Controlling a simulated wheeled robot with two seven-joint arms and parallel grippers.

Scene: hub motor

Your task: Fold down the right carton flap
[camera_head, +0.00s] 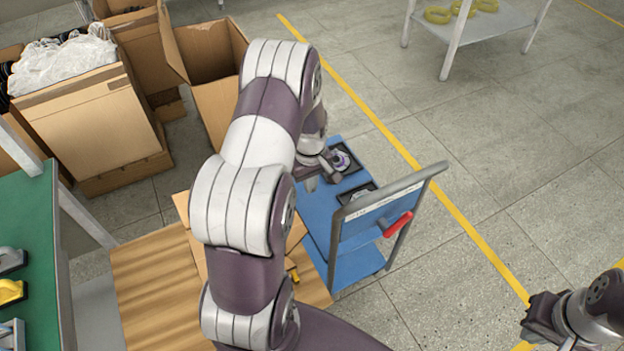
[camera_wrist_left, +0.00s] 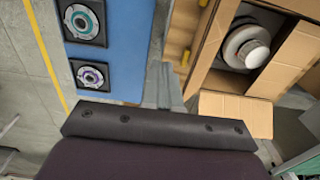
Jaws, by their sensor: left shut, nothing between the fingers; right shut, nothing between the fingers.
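The open carton (camera_wrist_left: 236,107) holds a round grey and white hub motor (camera_wrist_left: 246,46) in the left wrist view. One flap sticks out toward the bottom of that view, and a wide panel (camera_wrist_left: 287,62) lies right of the motor. A narrow cardboard strip (camera_wrist_left: 208,45) is left of the motor; I cannot tell how far this flap is folded. In the head view my arm hides most of the carton (camera_head: 297,228). My left gripper (camera_wrist_left: 163,88) is shut and empty, beside the carton, between it and the blue cart. My right gripper (camera_head: 532,325) is shut and empty, far from the carton.
The blue cart (camera_head: 357,262) with its grey handle and black part trays stands close right of the carton. The wooden surface (camera_head: 155,290) lies under the carton. The green table (camera_head: 30,210) and large cartons (camera_head: 95,120) are left. Floor is free at right.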

